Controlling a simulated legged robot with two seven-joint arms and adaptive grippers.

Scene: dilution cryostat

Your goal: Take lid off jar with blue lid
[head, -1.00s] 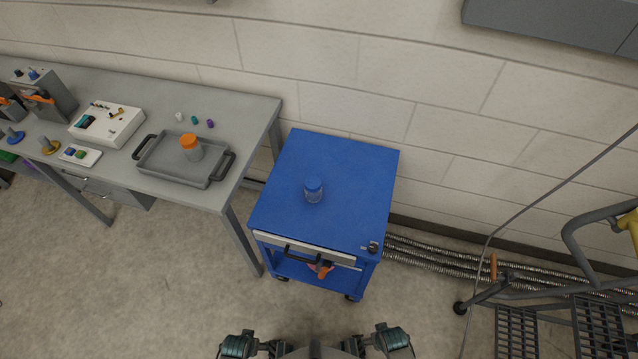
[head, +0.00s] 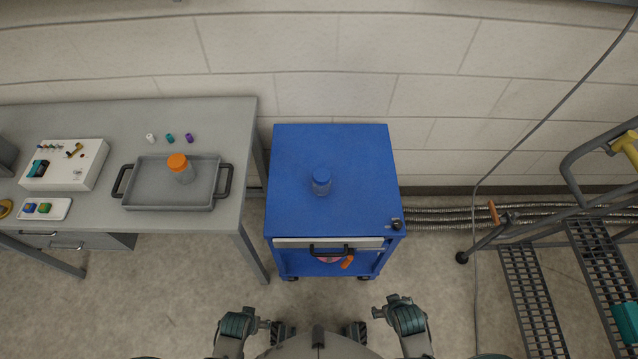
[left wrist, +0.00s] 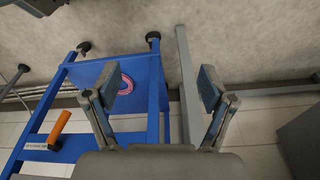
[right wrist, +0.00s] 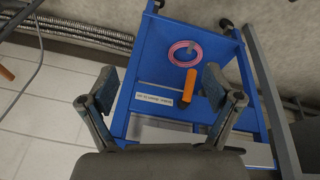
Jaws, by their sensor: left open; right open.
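The jar with the blue lid (head: 321,181) stands upright on top of the blue cart (head: 350,145). Its body is clear and its lid is on. My left gripper (left wrist: 160,85) is open and empty in the left wrist view, with the cart's lower part beyond it. My right gripper (right wrist: 155,85) is open and empty in the right wrist view, also facing the cart's lower shelf. Both arms show at the bottom of the head view, apart from the cart and well short of the jar. The jar is not in either wrist view.
A grey table (head: 225,120) on the left holds a tray (head: 150,190) with an orange-lidded jar (head: 180,168), and several small vials. The cart has a drawer handle (head: 331,250) in front. A ladder (head: 540,290) stands at right. Floor in front of the cart is clear.

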